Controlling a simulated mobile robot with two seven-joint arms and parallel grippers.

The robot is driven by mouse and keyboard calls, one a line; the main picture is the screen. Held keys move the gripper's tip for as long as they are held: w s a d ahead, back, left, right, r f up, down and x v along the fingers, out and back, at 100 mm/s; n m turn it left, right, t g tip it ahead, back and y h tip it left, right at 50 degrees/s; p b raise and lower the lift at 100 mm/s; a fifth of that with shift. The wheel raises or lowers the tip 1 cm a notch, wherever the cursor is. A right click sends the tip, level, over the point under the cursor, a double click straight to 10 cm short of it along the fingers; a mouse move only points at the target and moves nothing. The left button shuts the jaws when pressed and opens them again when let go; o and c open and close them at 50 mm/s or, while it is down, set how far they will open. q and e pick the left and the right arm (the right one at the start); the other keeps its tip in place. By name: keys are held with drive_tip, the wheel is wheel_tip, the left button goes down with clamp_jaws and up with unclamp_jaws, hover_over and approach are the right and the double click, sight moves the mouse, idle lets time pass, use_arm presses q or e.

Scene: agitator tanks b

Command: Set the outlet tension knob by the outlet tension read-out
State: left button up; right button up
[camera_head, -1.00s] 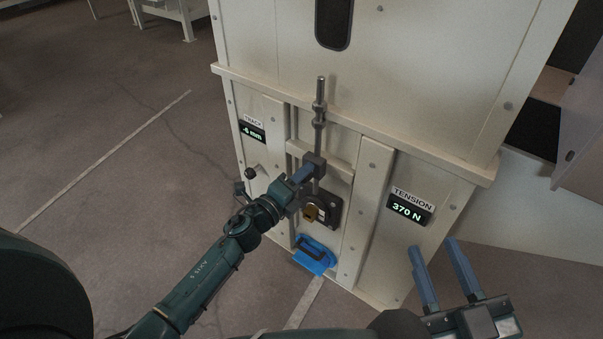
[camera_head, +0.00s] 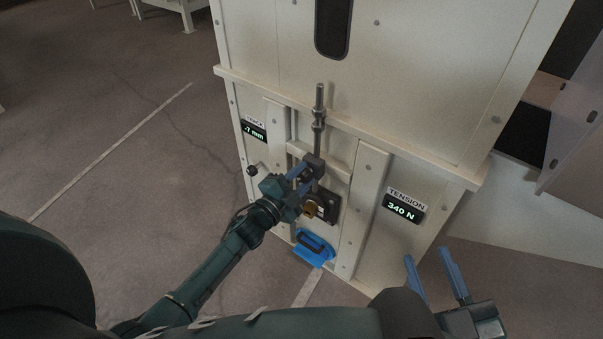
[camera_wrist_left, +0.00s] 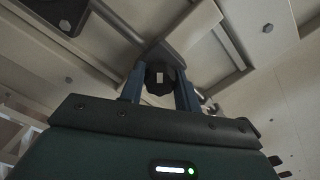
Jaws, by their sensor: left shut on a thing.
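The outlet tension read-out (camera_head: 399,208), a dark display under a TENSION label, shows 340 N on the right of the cream cabinet front. My left gripper (camera_head: 307,172) is at the dark block at the foot of a vertical rod, left of the read-out. In the left wrist view its blue fingers are shut on a dark, rounded knob (camera_wrist_left: 160,78) with a small pale mark. The fingers and arm mostly hide this knob in the head view. My right gripper (camera_head: 426,253) is open and empty, below and right of the read-out.
The vertical metal rod (camera_head: 318,115) rises above the held spot. A dark plate with a brass-coloured part (camera_head: 311,208) and a blue handle-like piece (camera_head: 314,247) sit below. A TRACK display (camera_head: 254,130) reads -7 mm at left. Open floor lies left of the cabinet.

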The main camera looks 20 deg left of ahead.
use_arm(q)
drive_tip(key=shift+n, duration=0.6)
use_arm(e)
drive_tip(key=shift+w+d+m+h, duration=0.25)
drive_tip(key=shift+d+m+h, duration=0.05)
drive_tip(key=shift+h, duration=0.2)
use_arm(q)
drive_tip(key=o, duration=1)
drive_tip(key=shift+c, duration=0.2)
use_arm(e)
drive_tip(key=shift+s+a, duration=0.1)
use_arm(q)
drive_tip(key=shift+s, duration=0.1)
use_arm(e)
drive_tip(key=shift+r, duration=0.1)
use_arm(q)
drive_tip(key=shift+s+a+p, duration=0.1)
drive_tip(key=shift+s+p, duration=0.15)
drive_tip(key=shift+p, duration=0.15)
drive_tip(key=p+v, duration=0.2)
drive_tip(key=v, duration=1)
drive_tip(key=shift+s+p, duration=0.2)
drive_tip(key=shift+p, duration=0.2)
use_arm(e)
drive_tip(key=shift+d+f+m+g+h, duration=0.2)
drive_tip(key=shift+d+m+g+h, duration=0.5)
drive_tip(key=shift+g+h, duration=0.25)
use_arm(q)
drive_tip(key=shift+a, duration=0.1)
